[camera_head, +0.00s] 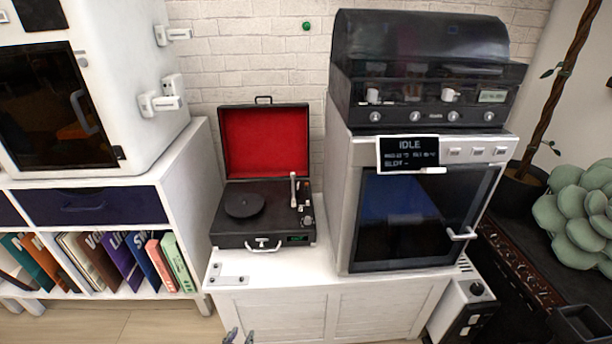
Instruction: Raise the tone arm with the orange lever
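A black suitcase record player (228,220) with its red-lined lid (264,140) open stands on the white cabinet. Its dark round platter (244,205) is on the left of the deck. The pale tone arm (293,188) is at the right of the deck, beside small knobs. I cannot make out the orange lever at this size. My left gripper (240,337) shows only its fingertips at the bottom edge, below and in front of the record player. The tips are apart with nothing seen between them. My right gripper is not in view.
A white cabinet (270,312) carries the record player. A large machine (345,215) with a glass door and an "IDLE" display (409,152) stands close on its right. A shelf of books (120,262) and a white machine (120,60) are left. The cabinet top's front is mostly clear.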

